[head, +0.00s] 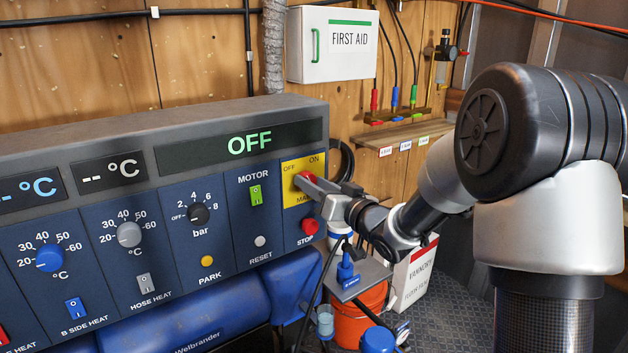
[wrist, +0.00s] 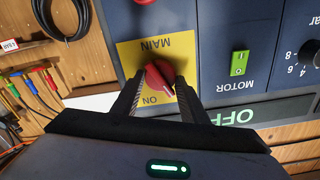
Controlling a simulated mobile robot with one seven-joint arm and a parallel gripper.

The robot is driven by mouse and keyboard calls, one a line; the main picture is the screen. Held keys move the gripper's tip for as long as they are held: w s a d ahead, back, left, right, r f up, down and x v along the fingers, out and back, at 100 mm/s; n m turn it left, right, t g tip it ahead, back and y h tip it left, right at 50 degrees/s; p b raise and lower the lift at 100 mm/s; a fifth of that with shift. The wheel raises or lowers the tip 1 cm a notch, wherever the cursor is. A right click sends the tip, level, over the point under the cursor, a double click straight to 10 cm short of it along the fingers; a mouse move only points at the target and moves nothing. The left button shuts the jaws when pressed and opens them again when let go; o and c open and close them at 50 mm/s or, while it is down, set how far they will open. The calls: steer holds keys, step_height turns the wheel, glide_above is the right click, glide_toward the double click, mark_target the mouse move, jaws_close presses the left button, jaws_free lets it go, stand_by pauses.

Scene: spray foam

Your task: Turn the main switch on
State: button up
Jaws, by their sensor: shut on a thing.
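The main switch is a red rotary knob (wrist: 159,76) on a yellow plate (head: 293,168) marked OFF, ON and MAIN, at the right end of the blue control panel. My gripper (wrist: 158,90) is at the knob, with one dark finger on each side, shut on it. In the head view my gripper (head: 318,184) reaches the plate from the right and covers part of the knob. The panel display (head: 240,143) reads OFF in green. The wrist view shows the plate upside down.
A red stop button (head: 309,226) sits just below the plate. The green motor switch (head: 256,195) is to its left. A first aid box (head: 333,44) hangs above. An orange bucket (head: 358,318) and blue-capped parts stand below my arm.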

steer(key=m+p, duration=0.2)
steer(key=m, duration=0.1)
steer(key=shift+d+r+m, duration=0.1)
steer(key=shift+r+m, duration=0.05)
steer(key=shift+m, duration=0.25)
steer(key=shift+w+d+f+m+p, duration=0.1)
steer(key=shift+f+m+p, duration=0.05)
steer(key=shift+m+p, duration=2.05)
steer(key=shift+w+f+m+p, duration=0.15)
steer(key=shift+m+p, duration=1.25)
steer(key=shift+m, duration=1.6)
steer(key=shift+s+f, duration=0.1)
steer(key=shift+s, duration=0.05)
steer(key=o, duration=1)
steer(key=b+v, duration=0.1)
steer(key=v, duration=1.6)
steer(key=shift+s+d, duration=0.15)
steer(key=shift+s, duration=0.05)
